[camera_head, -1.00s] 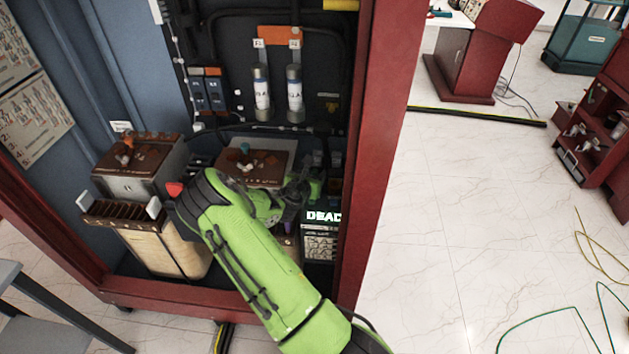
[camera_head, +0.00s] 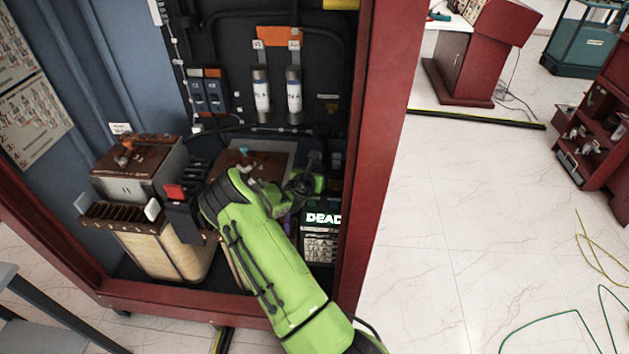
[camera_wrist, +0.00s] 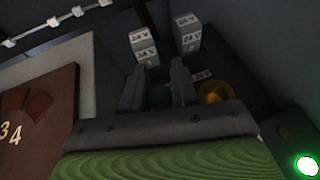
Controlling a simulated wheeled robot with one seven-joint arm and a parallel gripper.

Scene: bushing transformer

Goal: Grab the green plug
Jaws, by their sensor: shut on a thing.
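In the wrist view, my gripper (camera_wrist: 159,78) has its two dark fingers on either side of a dark green plug (camera_wrist: 160,95). The fingers are shut on it; the plug is dim and partly hidden between them. The head view shows my green arm reaching into the red-framed cabinet, with its wrist at the lower right inside. The fingers and the green plug are hidden or too small to make out there.
A yellow-orange plug (camera_wrist: 214,91) stands just right of the fingers. Grey blocks marked 24 V (camera_wrist: 187,33) stand beyond. A brown-topped transformer (camera_head: 140,160) is at left in the cabinet. The cabinet's red right post (camera_head: 385,130) is close beside my arm.

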